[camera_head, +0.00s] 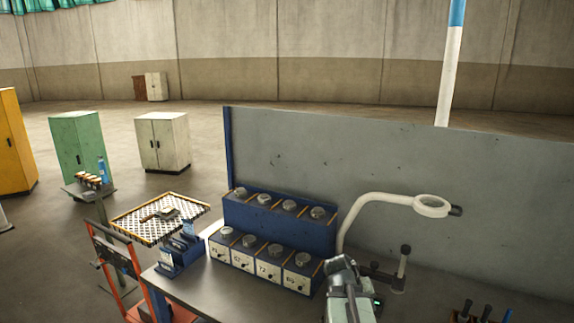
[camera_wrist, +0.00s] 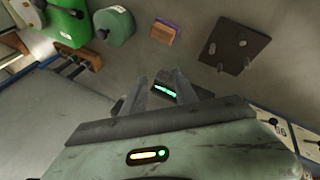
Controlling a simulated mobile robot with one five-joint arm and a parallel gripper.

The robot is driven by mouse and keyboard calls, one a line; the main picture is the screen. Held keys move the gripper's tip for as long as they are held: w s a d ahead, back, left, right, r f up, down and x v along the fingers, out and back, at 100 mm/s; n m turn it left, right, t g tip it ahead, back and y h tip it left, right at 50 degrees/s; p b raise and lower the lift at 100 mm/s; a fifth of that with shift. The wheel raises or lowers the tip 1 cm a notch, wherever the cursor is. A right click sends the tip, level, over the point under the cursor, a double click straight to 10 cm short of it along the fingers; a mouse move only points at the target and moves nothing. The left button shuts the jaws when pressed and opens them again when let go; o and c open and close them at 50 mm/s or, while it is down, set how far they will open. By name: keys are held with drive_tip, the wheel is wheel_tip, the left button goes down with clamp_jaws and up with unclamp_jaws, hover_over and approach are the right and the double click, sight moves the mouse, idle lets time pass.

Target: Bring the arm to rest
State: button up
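My arm (camera_head: 350,292) shows at the lower middle of the head view, grey-green, over the bench (camera_head: 225,285) and in front of the blue box rack. Its fingers cannot be made out there. In the wrist view my gripper (camera_wrist: 160,77) has its two grey fingers apart, with nothing visibly held. A small dark device with a green lit display (camera_wrist: 165,90) shows between and beyond the fingers. I cannot tell its distance from them.
A blue rack of numbered boxes (camera_head: 262,258) and a magnifier lamp (camera_head: 430,205) stand close by on the bench. The wrist view shows a green machine (camera_wrist: 68,20), a dark plate with pegs (camera_wrist: 234,44) and an orange-purple block (camera_wrist: 164,33). A grey panel (camera_head: 400,190) backs the bench.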

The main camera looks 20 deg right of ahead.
drive_tip(key=w+a+f+n+y, duration=0.2)
drive_tip(key=w+a+n+y, duration=0.15)
drive_tip(key=a, duration=1.45)
drive_tip(key=w+a+f+n+y, duration=0.1)
drive_tip(key=w+a+n+y, duration=0.2)
drive_tip(key=a, duration=1.6)
wheel_tip(320, 180, down, 18)
drive_tip(key=s+m+b, duration=0.1)
drive_tip(key=s+b, duration=0.1)
drive_tip(key=b, duration=1.5)
drive_tip(key=shift+d+r, duration=0.25)
drive_tip(key=shift+d, duration=0.2)
drive_tip(key=shift+m+h, duration=0.25)
